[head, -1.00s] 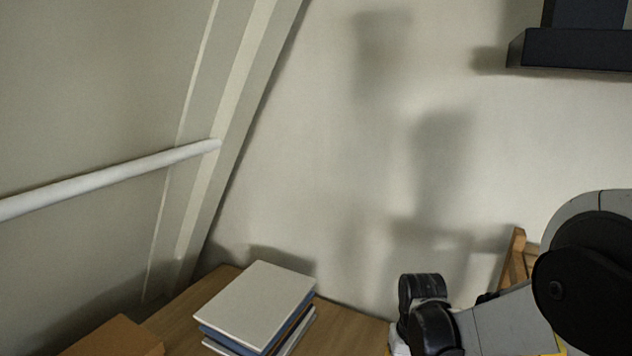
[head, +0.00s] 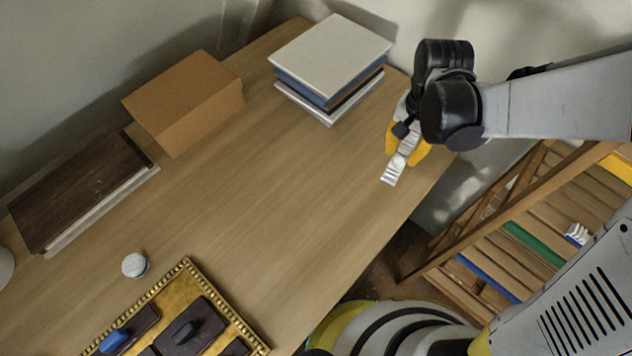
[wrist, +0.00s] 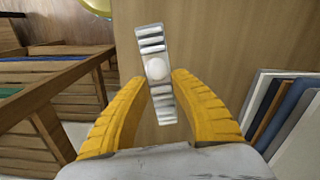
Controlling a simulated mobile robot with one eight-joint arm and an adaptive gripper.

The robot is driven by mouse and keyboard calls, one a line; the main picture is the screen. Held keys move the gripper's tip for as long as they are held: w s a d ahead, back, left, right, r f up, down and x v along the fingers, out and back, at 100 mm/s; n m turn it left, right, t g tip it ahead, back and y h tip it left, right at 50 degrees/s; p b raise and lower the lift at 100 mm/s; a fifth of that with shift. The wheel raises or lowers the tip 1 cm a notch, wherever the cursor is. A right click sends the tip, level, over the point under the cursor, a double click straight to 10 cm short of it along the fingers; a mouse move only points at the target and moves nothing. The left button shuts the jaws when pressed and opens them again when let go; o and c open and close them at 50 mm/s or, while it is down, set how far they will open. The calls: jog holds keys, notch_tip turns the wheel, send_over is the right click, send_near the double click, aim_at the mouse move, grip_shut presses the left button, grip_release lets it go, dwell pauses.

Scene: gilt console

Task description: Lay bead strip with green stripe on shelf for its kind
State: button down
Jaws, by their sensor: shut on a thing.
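My gripper (head: 406,148) is above the right part of the wooden desk, its yellow fingers closed around a pale ribbed bead strip (head: 393,172). In the wrist view the strip (wrist: 152,40) stands out between the fingertips, with a round white knob on its face. No green stripe shows on its visible side. A slatted wooden rack (head: 470,239) stands to the right of the desk, lower down. It has green (head: 533,243), blue (head: 488,278) and yellow (head: 617,167) shelf edges. Another white ribbed piece (head: 577,234) lies on the rack, partly hidden by my body.
The desk (head: 245,220) has clear room in its middle. A book stack (head: 330,58) stands near my gripper. A cardboard box (head: 190,100), a dark book (head: 80,190), a small round jar (head: 134,265) and a gilt-framed panel (head: 187,275) lie further left.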

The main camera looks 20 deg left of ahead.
jog(key=s+a+r+m, duration=0.1)
jog(key=s+a+m, duration=0.1)
jog(key=s+a, duration=0.3)
jog(key=shift+s+a+r+p, duration=0.15)
jog(key=shift+a+r+p, duration=0.2)
jog(key=shift+a, duration=0.5)
jog(key=b, duration=0.4)
send_over(315, 192)
notch_tip(315, 192, down, 7)
jog(key=shift+f, duration=0.1)
notch_tip(315, 192, down, 4)
jog(key=shift+r+b, duration=0.1)
jog(key=shift+b, duration=0.9)
jog(key=shift+r, duration=0.15)
jog(key=c, duration=1.5)
grip_release()
jog(key=shift+f, duration=0.2)
jog(key=shift+c, duration=0.2)
jog(key=o, duration=0.4)
jog(key=shift+r, duration=0.1)
jog(key=shift+c, duration=0.2)
